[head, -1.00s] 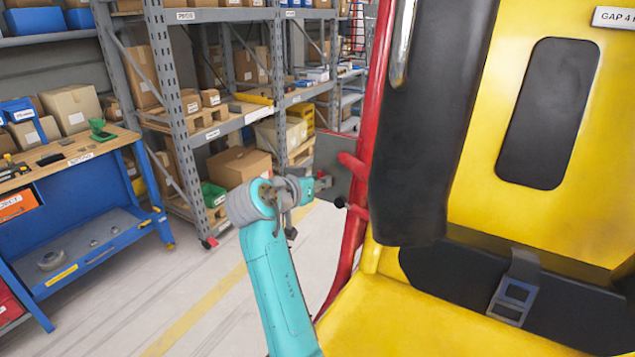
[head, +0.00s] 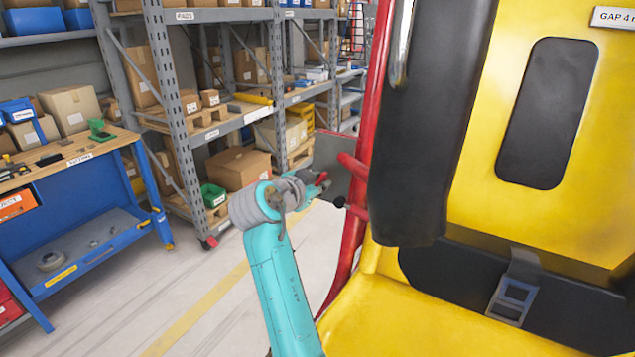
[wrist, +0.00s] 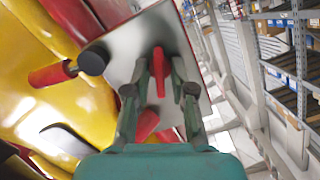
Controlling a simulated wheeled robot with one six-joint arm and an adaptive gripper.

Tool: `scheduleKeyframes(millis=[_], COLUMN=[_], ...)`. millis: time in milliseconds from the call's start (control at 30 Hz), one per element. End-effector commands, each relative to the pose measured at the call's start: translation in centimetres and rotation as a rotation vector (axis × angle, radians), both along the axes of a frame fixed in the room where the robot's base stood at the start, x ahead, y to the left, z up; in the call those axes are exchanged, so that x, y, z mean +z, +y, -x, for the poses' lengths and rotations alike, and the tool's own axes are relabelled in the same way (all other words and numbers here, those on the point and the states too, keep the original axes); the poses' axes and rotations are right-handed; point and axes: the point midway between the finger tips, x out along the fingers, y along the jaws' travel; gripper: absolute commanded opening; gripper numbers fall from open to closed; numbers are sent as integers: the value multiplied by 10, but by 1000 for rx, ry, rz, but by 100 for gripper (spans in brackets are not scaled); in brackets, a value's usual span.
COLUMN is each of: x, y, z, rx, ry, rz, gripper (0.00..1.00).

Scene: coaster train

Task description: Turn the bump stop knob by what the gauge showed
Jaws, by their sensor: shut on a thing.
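My gripper (wrist: 159,72) is shut on a narrow red knob (wrist: 158,66), which stands on a grey metal plate (wrist: 122,44) in the wrist view. I take this for the bump stop knob; no label on it is readable. In the head view my gripper (head: 318,182) is at the left of the yellow seat, against the grey plate (head: 334,154), and a bit of red shows at its tip. A white sign (head: 622,18) at the upper right reads "GAP 4" and is cut off by the picture edge. No gauge is in view.
The yellow seat (head: 575,130) with its black padded restraint (head: 420,130) fills the right side. A red post (head: 376,80) and a small black ball end (head: 340,202) are close to my gripper. A blue workbench (head: 80,215) and shelving stand left, beyond open floor.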

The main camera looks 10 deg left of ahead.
Motion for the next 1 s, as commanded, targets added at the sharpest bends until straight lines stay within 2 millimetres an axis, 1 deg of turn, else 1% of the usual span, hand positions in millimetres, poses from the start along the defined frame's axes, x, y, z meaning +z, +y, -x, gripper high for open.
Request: scheduleKeyframes(millis=[367, 400, 433, 800, 867, 1000], x=[-1, -1, -1, 0, 2, 8], y=[-2, -2, -2, 1, 2, 9], z=[-1, -1, -1, 2, 6, 24], rx=[-2, -3, -3, -1, 1, 2], ry=[0, 0, 0, -1, -2, -2], rz=[-3, -2, -2, -3, -3, -3], gripper=[0, 29, 34, 34, 34, 34])
